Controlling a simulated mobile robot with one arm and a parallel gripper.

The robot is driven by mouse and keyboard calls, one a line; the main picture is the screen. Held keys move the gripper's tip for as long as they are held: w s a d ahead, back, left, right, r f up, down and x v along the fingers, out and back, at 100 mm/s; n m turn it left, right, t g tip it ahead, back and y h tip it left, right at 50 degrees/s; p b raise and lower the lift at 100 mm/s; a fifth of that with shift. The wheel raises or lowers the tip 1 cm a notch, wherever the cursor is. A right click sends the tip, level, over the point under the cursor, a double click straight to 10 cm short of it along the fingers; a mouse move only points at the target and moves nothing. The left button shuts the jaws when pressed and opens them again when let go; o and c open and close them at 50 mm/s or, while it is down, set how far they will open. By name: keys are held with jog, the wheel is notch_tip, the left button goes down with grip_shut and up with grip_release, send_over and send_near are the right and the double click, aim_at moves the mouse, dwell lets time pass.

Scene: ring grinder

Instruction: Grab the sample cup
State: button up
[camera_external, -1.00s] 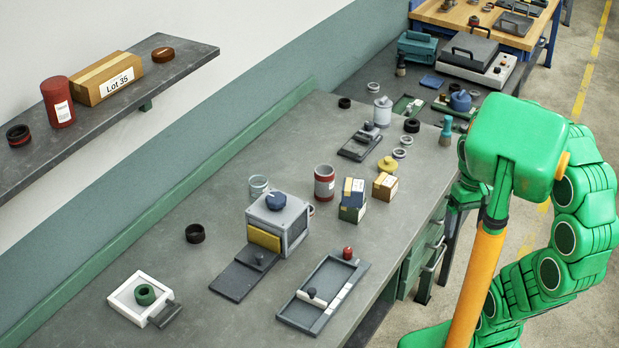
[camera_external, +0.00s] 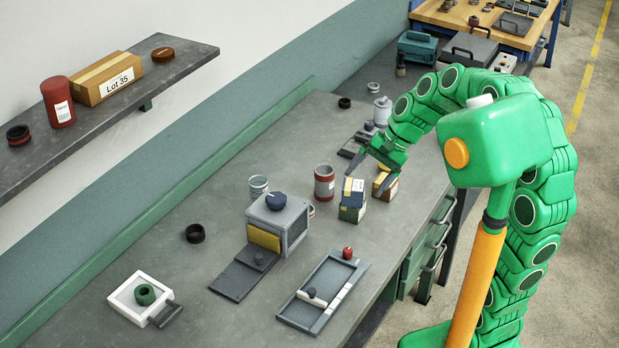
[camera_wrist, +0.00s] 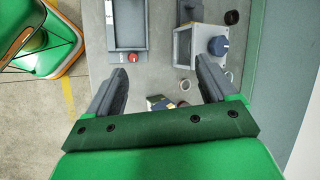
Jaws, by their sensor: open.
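Two vessels look like cups, and I cannot tell for sure which is the sample cup. The other is a clear glass-like cup (camera_external: 258,188), farther left behind the grinder. The grey box-shaped grinder (camera_external: 285,222) has a blue knob and a yellow front panel; it also shows in the wrist view (camera_wrist: 187,48). My gripper (camera_external: 368,173) is open and empty above the bench, right of the banded cup and near the boxes. In the wrist view its fingers (camera_wrist: 161,73) are wide apart.
Blue-and-yellow stacked boxes (camera_external: 352,200) and a yellow box (camera_external: 385,187) stand close to my gripper. A tray with a red knob (camera_external: 323,295) lies at the front edge. The bench's left middle is mostly clear.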

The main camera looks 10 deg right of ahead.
jog(key=w+a+r+m+t+y, duration=0.15)
jog(key=w+a+m+y, duration=0.4)
jog(key=w+a, duration=0.85)
jog(key=m+t, duration=0.4)
jog(key=m, duration=0.7)
send_over(258, 181)
jog(key=s+d, duration=0.4)
notch_tip(258, 181, down, 5)
jog(key=shift+g, duration=0.25)
notch_tip(258, 181, down, 17)
jog(key=shift+f, duration=0.1)
jog(key=shift+x, duration=2.45)
jog(key=c, duration=1.1)
jog(key=shift+o, duration=0.2)
